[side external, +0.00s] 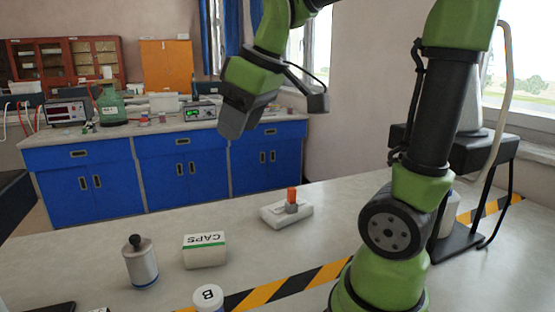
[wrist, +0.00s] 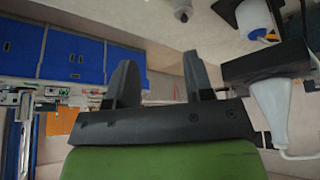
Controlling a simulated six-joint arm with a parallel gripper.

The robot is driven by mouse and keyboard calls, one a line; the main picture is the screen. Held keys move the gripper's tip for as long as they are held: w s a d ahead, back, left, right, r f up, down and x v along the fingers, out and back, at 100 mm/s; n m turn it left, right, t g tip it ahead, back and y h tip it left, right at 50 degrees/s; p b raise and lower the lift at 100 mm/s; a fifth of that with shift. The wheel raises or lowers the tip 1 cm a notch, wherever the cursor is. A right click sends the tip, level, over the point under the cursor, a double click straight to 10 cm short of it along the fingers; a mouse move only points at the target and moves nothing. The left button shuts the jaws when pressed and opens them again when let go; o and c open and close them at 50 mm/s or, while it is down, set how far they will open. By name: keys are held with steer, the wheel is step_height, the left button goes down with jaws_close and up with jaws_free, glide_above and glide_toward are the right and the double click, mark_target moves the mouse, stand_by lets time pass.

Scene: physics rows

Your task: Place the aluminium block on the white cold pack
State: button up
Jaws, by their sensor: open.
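A flat white slab, which looks like the cold pack (side external: 274,217), lies on the near table in the side view. My gripper (side external: 236,122) is high above the table, up and to the left of the slab, apart from everything. In the wrist view my gripper (wrist: 160,78) has its two dark fingers spread with nothing between them.
A white CAPS box (side external: 204,251), a metal cylinder with a black knob (side external: 141,265) and a white-lidded jar marked B (side external: 208,297) stand at the front left. Black-and-yellow tape (side external: 290,287) crosses the table. Table around the slab is clear. Blue cabinets (side external: 180,165) stand behind.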

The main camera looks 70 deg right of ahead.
steer(key=s+a+f+m+t+y, duration=0.2)
steer(key=s+a+m, duration=0.2)
steer(key=s+a, duration=0.4)
steer(key=shift+s+f+m, duration=0.3)
steer(key=shift+s, duration=0.4)
